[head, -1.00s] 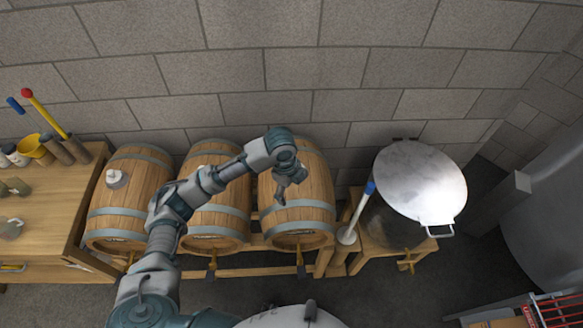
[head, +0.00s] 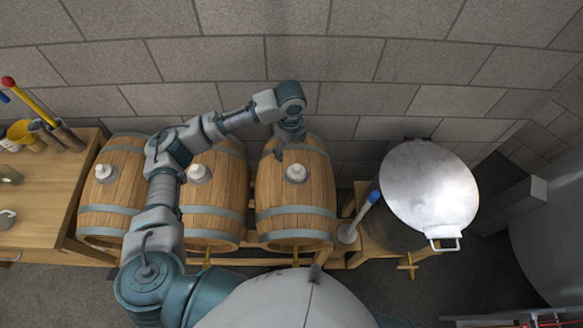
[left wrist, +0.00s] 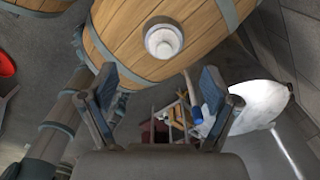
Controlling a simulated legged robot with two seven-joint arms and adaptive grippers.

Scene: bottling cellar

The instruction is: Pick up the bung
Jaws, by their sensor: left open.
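Three white bungs show in the head view, one on top of each wooden barrel: a left bung (head: 104,172), a middle bung (head: 197,173) and a right bung (head: 296,173). My left gripper (head: 287,148) is over the wall side of the right barrel (head: 296,212), a little behind its bung. In the left wrist view the gripper (left wrist: 160,78) has its fingers wide apart with nothing between them. A white bung (left wrist: 163,40) sits in a barrel beyond the fingertips, apart from them. My right gripper is not in view.
A lidded steel vessel (head: 428,190) stands right of the barrels, with a blue-tipped rod (head: 358,216) beside it. A wooden bench (head: 45,215) with a yellow cup (head: 20,132) is at the left. The block wall (head: 320,55) rises close behind the barrels.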

